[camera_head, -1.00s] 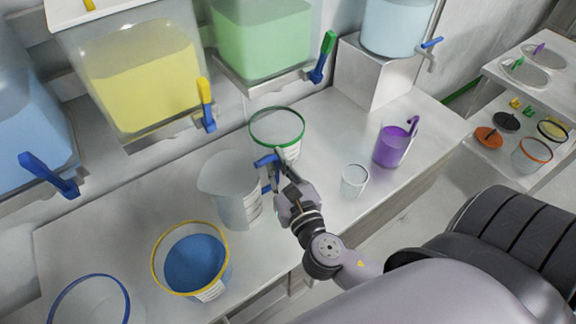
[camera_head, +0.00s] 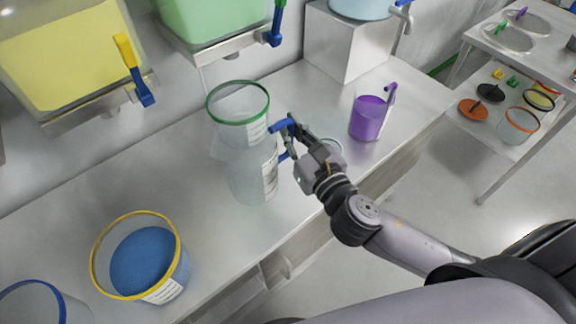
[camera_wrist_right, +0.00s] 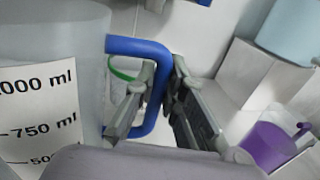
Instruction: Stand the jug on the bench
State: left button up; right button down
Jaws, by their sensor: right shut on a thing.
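The jug (camera_head: 250,178) is translucent, with a blue handle and a white measuring label. It appears upright over the bench (camera_head: 75,215), in front of a green-rimmed container (camera_head: 238,118); I cannot tell whether its base touches the top. My right gripper (camera_head: 287,137) is shut on the jug's blue handle. In the right wrist view the jug's wall and label (camera_wrist_right: 38,115) fill the left side, and the handle (camera_wrist_right: 140,48) passes between the fingers (camera_wrist_right: 150,105). My left gripper is not in view.
A yellow-rimmed container (camera_head: 140,255) of blue material and a blue-rimmed one (camera_head: 45,305) stand at the left. A purple jug (camera_head: 369,118) stands at the right. Tanks with taps line the back.

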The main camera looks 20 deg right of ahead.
notch_tip(320, 180, down, 7)
jog(key=shift+d+r+b, duration=0.1)
jog(key=shift+r+b, duration=0.1)
jog(key=shift+b, duration=0.7)
jog(key=shift+f, duration=0.6)
notch_tip(320, 180, down, 4)
jog(key=shift+f+b, duration=0.1)
jog(key=shift+b, duration=1)
jog(key=c, duration=2.1)
grip_release()
jog(key=shift+f, duration=0.15)
jog(key=shift+c, duration=0.2)
jog(key=o, duration=0.5)
